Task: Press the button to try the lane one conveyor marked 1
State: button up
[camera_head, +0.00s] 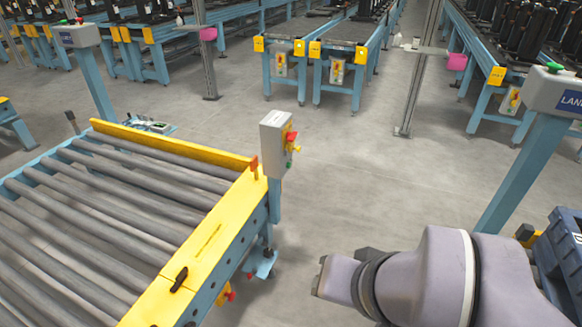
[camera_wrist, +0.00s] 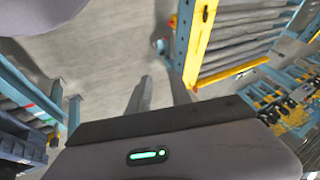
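A grey box lettered "LAN…" with a green button (camera_head: 554,67) on top stands on a blue post (camera_head: 522,170) at the right edge of the head view. The frame cuts off its lettering, so I cannot read a lane number. Another grey box (camera_head: 78,35) on a blue post stands at the upper left; its label is too small to read. My gripper (camera_head: 325,272) is low in the head view, left of and below the lettered box and apart from it. In the wrist view my gripper (camera_wrist: 160,80) shows two separated fingers with only floor between them.
A roller conveyor (camera_head: 207,240) with yellow rails fills the lower left. A grey control box (camera_head: 277,143) with red and green buttons stands at its corner. Blue crates (camera_head: 563,255) are at the right edge. Open floor (camera_head: 350,170) lies in the middle. More conveyors stand behind.

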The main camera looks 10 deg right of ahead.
grip_shut()
jog(key=shift+w+d, duration=0.1)
dwell(1.3)
